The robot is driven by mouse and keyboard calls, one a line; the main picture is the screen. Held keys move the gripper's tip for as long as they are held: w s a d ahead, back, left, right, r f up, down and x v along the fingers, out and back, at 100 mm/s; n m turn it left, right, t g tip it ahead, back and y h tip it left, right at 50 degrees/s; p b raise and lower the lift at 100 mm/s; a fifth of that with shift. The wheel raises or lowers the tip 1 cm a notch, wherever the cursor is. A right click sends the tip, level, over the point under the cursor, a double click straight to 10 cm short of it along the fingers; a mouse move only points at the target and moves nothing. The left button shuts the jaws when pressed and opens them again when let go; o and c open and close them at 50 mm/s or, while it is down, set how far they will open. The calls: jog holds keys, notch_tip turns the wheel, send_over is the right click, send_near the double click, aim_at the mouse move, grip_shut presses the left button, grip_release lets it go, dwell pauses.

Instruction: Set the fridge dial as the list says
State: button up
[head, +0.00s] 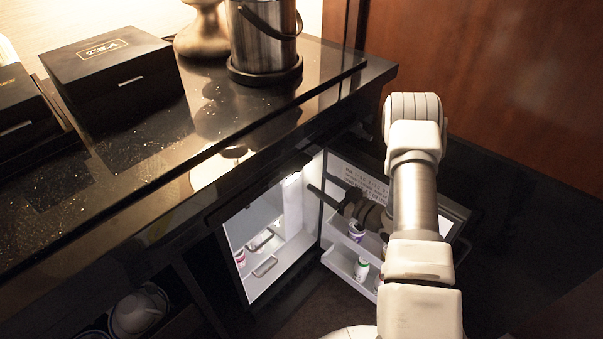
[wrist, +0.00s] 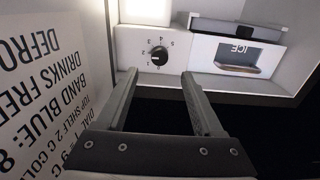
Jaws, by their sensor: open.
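The fridge dial (wrist: 159,55) is a small round black knob on a white panel, with small marks around it, in the wrist view. My gripper (wrist: 160,82) is open and empty. Its two fingers point toward the dial, which shows between and beyond the tips, apart from them. The list (wrist: 45,80) is printed in black capitals on the inside of the fridge door, at the left of the wrist view. Words such as "DEFROST", "DRINKS FRE", "BAND BLUE: 8" and "DIAL 1 = 9 C" show, partly cut off. The list also shows in the head view (head: 360,180).
An ice compartment (wrist: 238,57) marked "ICE" is right of the dial. The open fridge door has shelves holding small cups (head: 361,268). The dark counter (head: 130,165) above carries a TEA box (head: 108,70) and a steel ice bucket (head: 262,40).

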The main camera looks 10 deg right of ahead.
jog(key=b+x, duration=0.1)
jog(key=x, duration=0.7)
jog(key=shift+w+b, duration=0.2)
jog(key=shift+b, duration=0.2)
jog(key=shift+a, duration=0.1)
grip_shut()
